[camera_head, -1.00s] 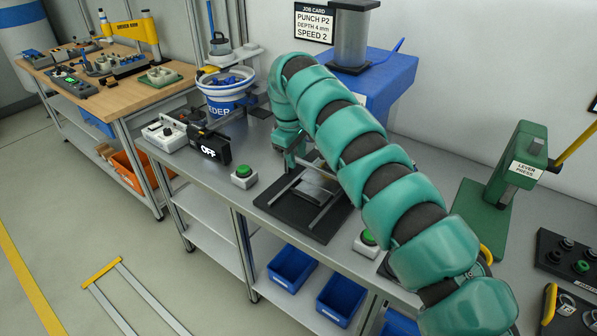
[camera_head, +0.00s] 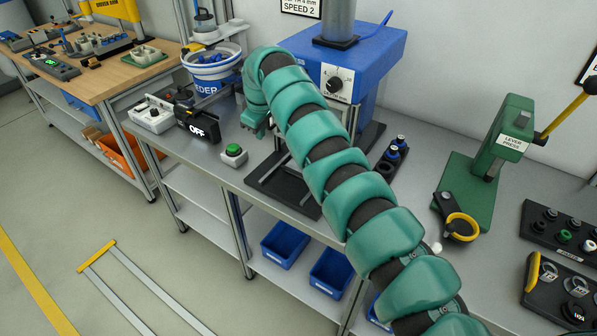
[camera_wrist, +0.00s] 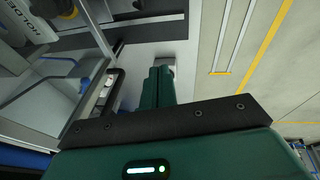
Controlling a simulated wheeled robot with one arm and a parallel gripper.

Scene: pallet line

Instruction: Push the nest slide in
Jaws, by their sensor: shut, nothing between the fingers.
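The nest slide's dark base (camera_head: 297,202) lies on the steel bench in front of the blue punch press (camera_head: 362,50). My arm hides most of the slide, so its position along its rails cannot be told in the head view. My gripper (camera_head: 262,130) hangs at the base's left side, pointing down. In the wrist view my gripper (camera_wrist: 166,68) has its green fingers together with nothing between them. A black handle-like bar (camera_wrist: 115,92) stands just left of the fingers, with a small gap. I cannot tell whether it belongs to the slide.
A green push button (camera_head: 233,150) and a box reading OFF (camera_head: 203,129) stand left of the slide, near the feeder bowl (camera_head: 213,70). A green lever press (camera_head: 478,180) stands to the right. Blue bins (camera_head: 286,248) sit on the shelf below. Floor in front is mostly open.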

